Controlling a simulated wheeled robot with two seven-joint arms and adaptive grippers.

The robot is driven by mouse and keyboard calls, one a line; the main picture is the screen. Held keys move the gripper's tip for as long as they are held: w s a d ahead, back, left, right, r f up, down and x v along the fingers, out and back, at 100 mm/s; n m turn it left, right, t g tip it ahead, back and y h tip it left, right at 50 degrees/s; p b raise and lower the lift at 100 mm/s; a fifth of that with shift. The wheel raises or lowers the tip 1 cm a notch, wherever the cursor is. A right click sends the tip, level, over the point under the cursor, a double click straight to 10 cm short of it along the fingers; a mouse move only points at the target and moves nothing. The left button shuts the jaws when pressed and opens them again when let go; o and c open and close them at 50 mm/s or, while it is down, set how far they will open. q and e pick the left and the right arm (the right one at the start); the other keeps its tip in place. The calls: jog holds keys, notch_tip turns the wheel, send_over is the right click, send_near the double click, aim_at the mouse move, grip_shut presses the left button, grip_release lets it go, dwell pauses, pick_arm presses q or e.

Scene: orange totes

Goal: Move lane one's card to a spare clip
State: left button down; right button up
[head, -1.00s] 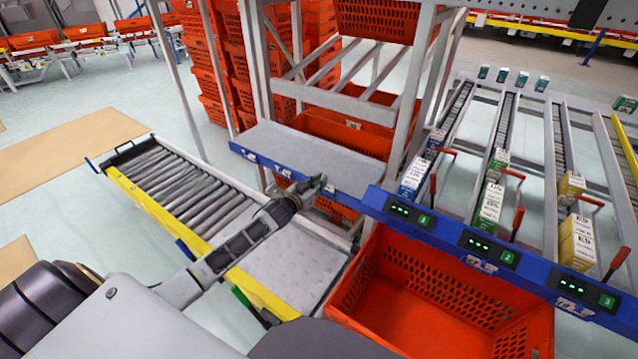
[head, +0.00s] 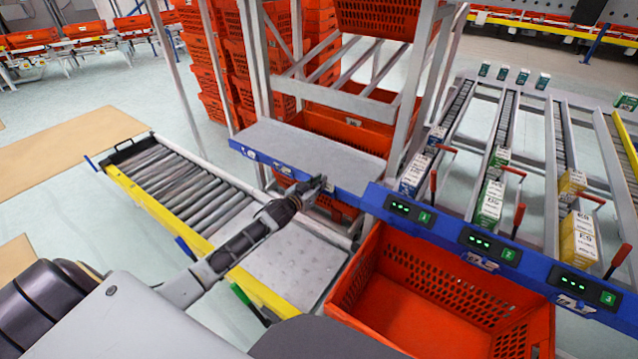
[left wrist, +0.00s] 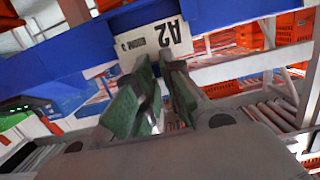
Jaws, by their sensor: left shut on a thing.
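My left gripper (head: 314,187) is at the front of the blue rail (head: 345,198) below the grey shelf, left of the lane one display (head: 410,213). In the left wrist view its green-padded fingers (left wrist: 158,64) are shut on a white card (left wrist: 155,43), whose black print "A2" appears upside down. The card lies against or just in front of a blue rail (left wrist: 95,38); I cannot tell if it touches. The head view does not show the card clearly. Small clips or labels show on the shelf's rail (head: 284,170) and below the lane two display (head: 480,262). My right gripper is out of view.
An orange tote (head: 440,305) stands below the lane displays. Cartons stand in the sloping lanes (head: 490,203) behind red levers (head: 518,220). A roller conveyor (head: 185,185) with a yellow edge lies under my left arm. The grey shelf (head: 310,150) is bare.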

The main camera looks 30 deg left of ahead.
pick_arm(q)
jog(key=shift+f+b, duration=0.3)
jog(key=shift+f, duration=0.4)
dwell(0.4)
jog(key=c, duration=1.5)
grip_release()
jog(key=shift+o, duration=0.2)
jog(key=s+a+r, duration=0.1)
jog(key=s, duration=1)
jog(key=shift+s+a+r, duration=0.3)
jog(key=shift+s+r, duration=0.05)
